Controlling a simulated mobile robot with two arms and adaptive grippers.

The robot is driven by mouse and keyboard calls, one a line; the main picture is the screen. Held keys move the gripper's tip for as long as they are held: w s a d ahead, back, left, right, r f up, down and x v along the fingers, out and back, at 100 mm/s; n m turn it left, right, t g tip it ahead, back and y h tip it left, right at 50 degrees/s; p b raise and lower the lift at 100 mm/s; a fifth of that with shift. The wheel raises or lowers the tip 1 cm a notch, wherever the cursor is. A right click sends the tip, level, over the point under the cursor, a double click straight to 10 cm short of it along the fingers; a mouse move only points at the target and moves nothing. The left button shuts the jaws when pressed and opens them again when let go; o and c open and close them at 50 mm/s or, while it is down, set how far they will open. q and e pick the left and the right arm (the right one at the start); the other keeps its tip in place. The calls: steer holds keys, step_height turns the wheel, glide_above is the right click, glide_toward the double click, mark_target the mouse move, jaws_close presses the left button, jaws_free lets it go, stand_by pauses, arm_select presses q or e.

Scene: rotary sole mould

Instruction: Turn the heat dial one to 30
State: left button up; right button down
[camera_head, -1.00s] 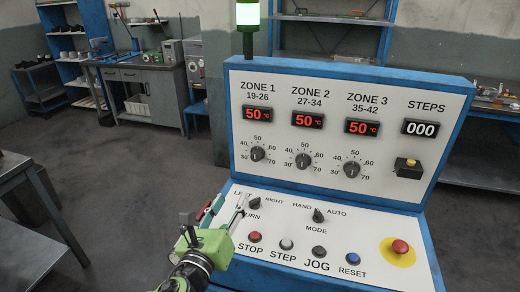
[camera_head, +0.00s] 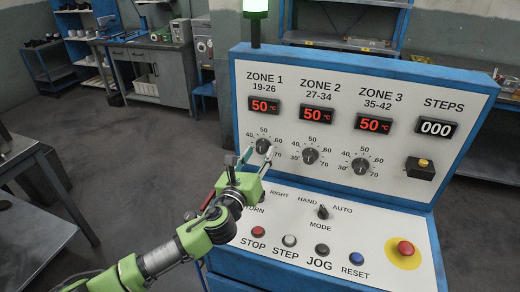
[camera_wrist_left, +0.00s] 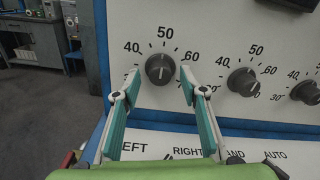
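The zone 1 heat dial (camera_head: 263,146) is a black knob on the white upper panel; it also shows in the left wrist view (camera_wrist_left: 160,69). Its light pointer line stands about upright, near the 50 mark. The zone 1 display (camera_head: 264,106) reads 50 °C in red. My green left gripper (camera_head: 256,158) is just below and in front of this dial. In the left wrist view its fingers are spread wide, one tip at each lower side of the dial, with nothing held. I cannot tell whether the tips touch the panel. My right gripper is out of view.
The zone 2 dial (camera_head: 310,156) and zone 3 dial (camera_head: 361,166) are to the right. Below, the sloped panel carries the mode switch (camera_head: 322,212), the stop button (camera_head: 258,230) and the red emergency button (camera_head: 405,248). A grey table (camera_head: 40,170) stands at the left.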

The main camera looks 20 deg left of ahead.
arm_select(q)
steer(key=shift+w, duration=0.8)
steer(key=c, duration=1.1)
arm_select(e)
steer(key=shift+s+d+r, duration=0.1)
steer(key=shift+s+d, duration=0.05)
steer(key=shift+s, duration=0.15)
